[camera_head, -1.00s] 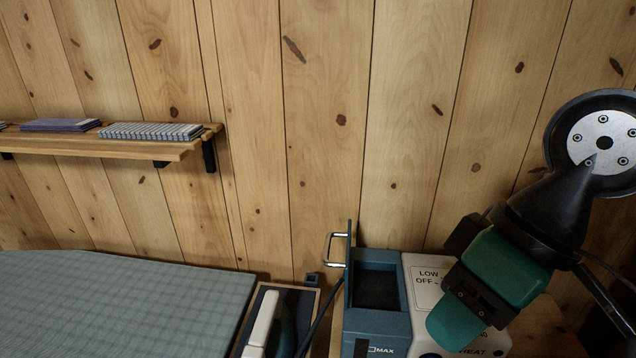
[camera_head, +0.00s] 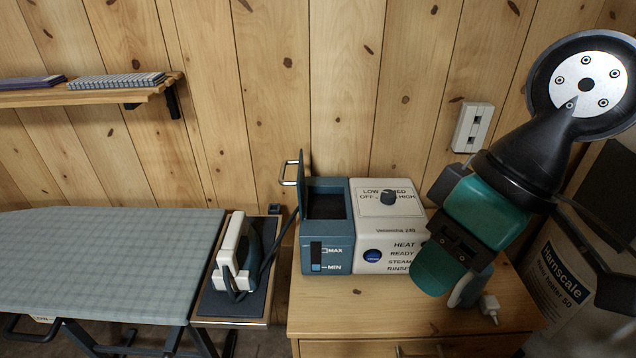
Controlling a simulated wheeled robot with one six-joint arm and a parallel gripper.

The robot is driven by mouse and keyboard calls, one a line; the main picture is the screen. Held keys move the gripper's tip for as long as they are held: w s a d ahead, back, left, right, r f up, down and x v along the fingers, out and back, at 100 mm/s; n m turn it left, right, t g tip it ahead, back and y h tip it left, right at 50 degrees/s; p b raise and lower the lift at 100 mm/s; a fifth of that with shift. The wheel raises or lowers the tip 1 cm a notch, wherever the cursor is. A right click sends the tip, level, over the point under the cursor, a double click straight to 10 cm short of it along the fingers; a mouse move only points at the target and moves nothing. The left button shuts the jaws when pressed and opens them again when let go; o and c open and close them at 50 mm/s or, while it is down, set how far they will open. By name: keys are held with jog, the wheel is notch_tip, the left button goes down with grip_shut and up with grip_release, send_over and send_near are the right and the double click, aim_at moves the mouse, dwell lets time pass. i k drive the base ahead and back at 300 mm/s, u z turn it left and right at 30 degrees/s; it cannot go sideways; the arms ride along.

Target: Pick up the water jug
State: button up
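I cannot make out a whole water jug in the head view. A pale grey-blue curved object (camera_head: 468,289) stands on the wooden cabinet, mostly hidden behind my gripper; I cannot tell whether it is the jug. My gripper (camera_head: 437,272), teal and black, hangs down in front of the right side of the steam station (camera_head: 388,240). Its fingertips are not clear, so I cannot see whether it is open or holds anything. The station's blue-grey water tank (camera_head: 327,246) at the left has MAX and MIN marks, and its lid (camera_head: 300,195) stands upright, open.
An iron (camera_head: 235,255) sits on a stand left of the wooden cabinet (camera_head: 345,305). The ironing board (camera_head: 100,250) fills the left. A shelf (camera_head: 90,94) and a socket (camera_head: 473,127) are on the wall. A printed sack (camera_head: 565,285) stands at right. The cabinet's front top is clear.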

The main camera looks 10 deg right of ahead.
aim_at(465, 293)
jog(key=z, duration=1.15)
jog(key=k, duration=1.9)
jog(key=u, duration=0.95)
jog(key=i, duration=1.7)
jog(key=z, duration=1.15)
